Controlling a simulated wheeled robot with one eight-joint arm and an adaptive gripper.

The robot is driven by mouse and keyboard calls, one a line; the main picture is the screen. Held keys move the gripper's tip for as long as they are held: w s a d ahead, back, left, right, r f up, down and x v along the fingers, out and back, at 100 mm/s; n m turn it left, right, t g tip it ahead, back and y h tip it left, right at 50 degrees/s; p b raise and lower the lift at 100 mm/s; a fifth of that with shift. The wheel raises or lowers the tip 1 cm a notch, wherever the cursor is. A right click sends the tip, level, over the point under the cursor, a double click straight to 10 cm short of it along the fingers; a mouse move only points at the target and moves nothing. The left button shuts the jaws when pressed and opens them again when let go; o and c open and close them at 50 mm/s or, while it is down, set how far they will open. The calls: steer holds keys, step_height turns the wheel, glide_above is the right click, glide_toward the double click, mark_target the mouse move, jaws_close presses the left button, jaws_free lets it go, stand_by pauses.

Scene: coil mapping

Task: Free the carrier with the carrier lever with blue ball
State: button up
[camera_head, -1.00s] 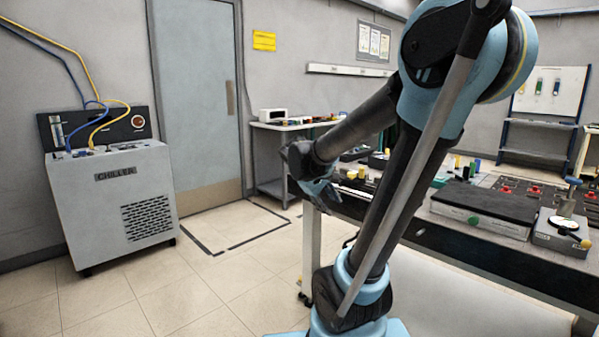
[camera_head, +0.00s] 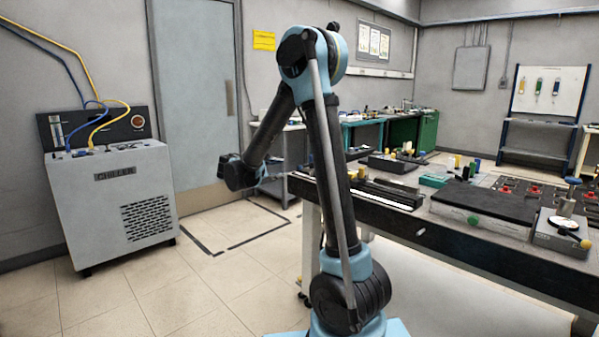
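A blue knob (camera_head: 573,181) stands on a short stem above a grey block (camera_head: 560,238) at the right end of the bench. I cannot tell whether this is the carrier lever's blue ball. A yellow ball (camera_head: 586,244) sits low on the same block. A green ball (camera_head: 473,220) is on the front of a dark-topped flat box (camera_head: 485,203) beside it. The carrier itself cannot be made out. My gripper (camera_head: 270,179) hangs left of the bench, well away from these things. Its fingers are too small and unclear to read.
The bench (camera_head: 450,238) fills the right side, with red knobs (camera_head: 535,191) and small parts on top. A chiller (camera_head: 110,205) with hoses stands at the left by a door (camera_head: 193,90). The floor between chiller and bench is clear.

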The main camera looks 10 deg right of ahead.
mark_target(300, 167)
steer(key=x, duration=1.1)
steer(key=w+a+x, duration=0.1)
steer(key=x, duration=0.5)
steer(key=shift+r, duration=0.1)
jaws_close()
